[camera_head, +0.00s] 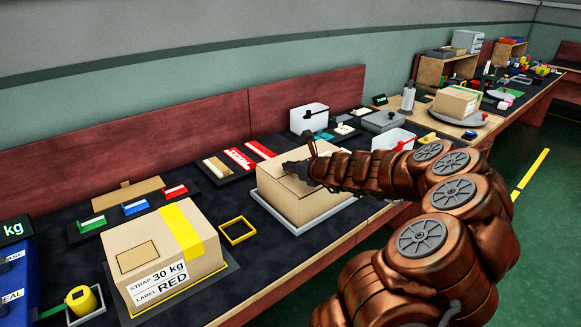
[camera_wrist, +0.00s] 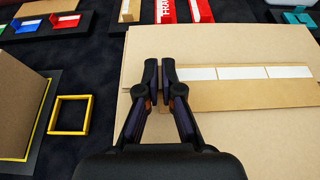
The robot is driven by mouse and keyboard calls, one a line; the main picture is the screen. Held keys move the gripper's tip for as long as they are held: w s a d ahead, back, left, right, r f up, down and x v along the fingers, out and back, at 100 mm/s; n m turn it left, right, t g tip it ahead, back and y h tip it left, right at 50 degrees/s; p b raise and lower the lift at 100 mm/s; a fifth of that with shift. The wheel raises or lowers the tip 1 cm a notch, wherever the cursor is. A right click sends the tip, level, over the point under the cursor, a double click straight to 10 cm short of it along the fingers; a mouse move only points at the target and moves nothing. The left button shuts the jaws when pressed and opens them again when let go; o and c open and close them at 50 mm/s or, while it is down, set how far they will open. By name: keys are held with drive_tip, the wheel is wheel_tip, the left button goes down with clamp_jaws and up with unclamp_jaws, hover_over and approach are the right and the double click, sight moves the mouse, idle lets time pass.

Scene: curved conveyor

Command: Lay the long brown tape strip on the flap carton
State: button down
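The flap carton (camera_head: 312,200) is a tan closed box in the middle of the bench. In the wrist view its top (camera_wrist: 265,145) fills the right side. A long brown strip (camera_wrist: 235,101) with a row of white patches lies across this top, flat or nearly so, and runs toward the right picture edge. My gripper (camera_wrist: 159,68) is over the strip's left end. Its two fingers are close together with a narrow gap. Whether they pinch the strip's end is hidden. In the head view my gripper (camera_head: 297,170) is at the carton's top, and the strip is not clear there.
A second carton (camera_head: 148,262) with yellow tape stands at left, with a yellow square frame (camera_head: 237,230) between the two. Small green, blue and red pieces, red strips (camera_head: 240,158) and white bins (camera_head: 309,118) line the back. Dark bench shows between the cartons.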

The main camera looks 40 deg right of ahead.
drive_tip(key=c, duration=1.2)
unclamp_jaws()
drive_tip(key=shift+c, duration=0.2)
drive_tip(key=v, duration=1.2)
